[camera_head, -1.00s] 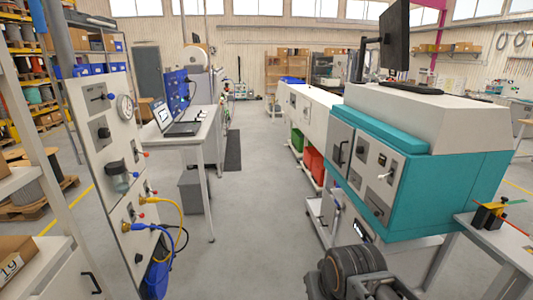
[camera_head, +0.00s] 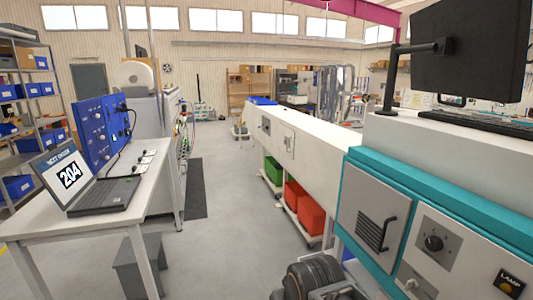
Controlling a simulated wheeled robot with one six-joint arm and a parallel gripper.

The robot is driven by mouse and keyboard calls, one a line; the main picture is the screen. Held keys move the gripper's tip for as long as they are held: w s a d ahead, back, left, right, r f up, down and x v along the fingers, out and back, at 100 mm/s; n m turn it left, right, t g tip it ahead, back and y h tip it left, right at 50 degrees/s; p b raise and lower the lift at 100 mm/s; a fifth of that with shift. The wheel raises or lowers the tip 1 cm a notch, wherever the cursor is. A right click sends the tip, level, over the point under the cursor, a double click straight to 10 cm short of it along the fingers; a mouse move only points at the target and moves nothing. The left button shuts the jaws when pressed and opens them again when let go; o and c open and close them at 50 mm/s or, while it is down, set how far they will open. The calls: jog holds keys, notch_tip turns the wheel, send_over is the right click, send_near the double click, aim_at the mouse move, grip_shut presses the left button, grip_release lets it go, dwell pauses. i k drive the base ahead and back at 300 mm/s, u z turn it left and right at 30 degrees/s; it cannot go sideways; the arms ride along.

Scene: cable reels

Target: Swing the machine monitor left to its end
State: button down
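The machine monitor (camera_head: 480,60) is a large black panel at the upper right, slightly tilted. A short black arm (camera_head: 420,47) joins its visible face to a black upright post (camera_head: 391,80) on the white top of the machine (camera_head: 410,142). The monitor stands to the right of the post, above a black keyboard (camera_head: 478,124). A dark rounded part of my own arm shows at the bottom edge, well below the monitor and apart from it. My gripper's fingers are not visible.
The teal and white machine front with a handled door (camera_head: 377,217) fills the right side. A long white cabinet (camera_head: 300,140) runs behind it, with red bins (camera_head: 305,207) below. A desk (camera_head: 95,219) with a laptop (camera_head: 88,182) stands left. The grey floor between is clear.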

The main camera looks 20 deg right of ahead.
aim_at(481, 54)
jog(key=i, duration=1.95)
jog(key=u, duration=1)
jog(key=i, duration=0.65)
jog(key=z, duration=3.25)
jog(key=i, duration=1)
